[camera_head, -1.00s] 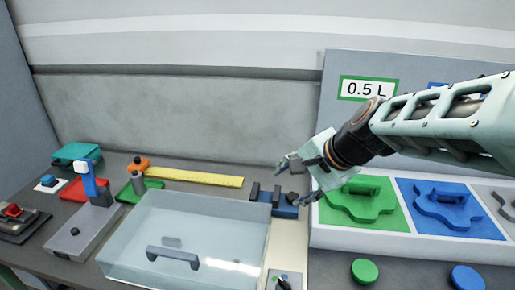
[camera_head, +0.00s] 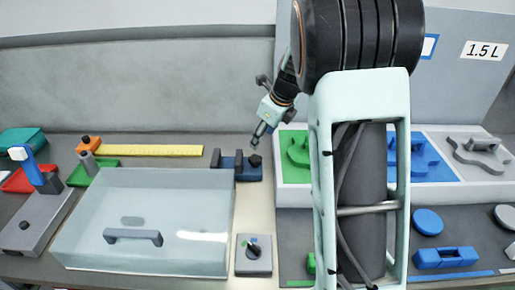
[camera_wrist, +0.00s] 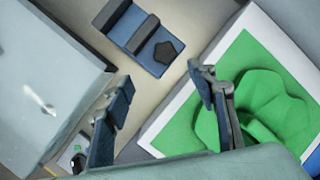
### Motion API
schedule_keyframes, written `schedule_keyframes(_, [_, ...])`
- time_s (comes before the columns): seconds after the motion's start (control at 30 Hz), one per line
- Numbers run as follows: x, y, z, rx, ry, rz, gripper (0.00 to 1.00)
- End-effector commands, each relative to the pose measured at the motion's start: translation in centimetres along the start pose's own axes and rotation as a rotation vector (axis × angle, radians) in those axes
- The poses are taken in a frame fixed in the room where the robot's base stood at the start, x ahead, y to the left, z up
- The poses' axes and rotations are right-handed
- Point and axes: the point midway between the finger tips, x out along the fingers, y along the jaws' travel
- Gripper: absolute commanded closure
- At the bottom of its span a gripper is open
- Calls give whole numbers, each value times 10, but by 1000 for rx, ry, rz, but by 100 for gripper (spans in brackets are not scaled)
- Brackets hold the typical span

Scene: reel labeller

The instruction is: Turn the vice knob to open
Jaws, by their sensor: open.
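The small blue vice (camera_head: 227,168) stands at the back of the bench, with two upright dark grey jaws and a gap between them. Its dark, many-sided knob (camera_head: 255,160) is at its right end. In the wrist view the vice (camera_wrist: 149,62) is at the top, with the knob (camera_wrist: 165,52) facing the camera. My gripper (camera_head: 257,140) is just above the knob and points down at it. In the wrist view my gripper (camera_wrist: 163,88) has its fingers wide apart and empty, with the knob beyond the tips. I see no contact.
A clear lidded box (camera_head: 140,215) stands left of the vice. A white-framed tray with a green shape (camera_head: 298,148) is close on the right. A small grey switch box (camera_head: 253,262) is in front. A yellow ruler (camera_head: 150,151) lies behind the clear box.

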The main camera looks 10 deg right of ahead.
Motion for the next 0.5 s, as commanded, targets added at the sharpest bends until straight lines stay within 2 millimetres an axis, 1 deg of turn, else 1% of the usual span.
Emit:
schedule_keyframes(0.03, [10,-3,-2,64,7,13,48])
schedule_keyframes(0.1, [18,-5,-1,136,13,26,48])
schedule_keyframes(0.2, [26,-7,-1,204,18,37,48])
schedule_keyframes(0.37, [37,-6,-1,238,22,45,48])
schedule_keyframes(0.47, [51,-6,-2,239,23,46,48])
schedule_keyframes(0.5, [59,-5,-2,239,23,46,48])
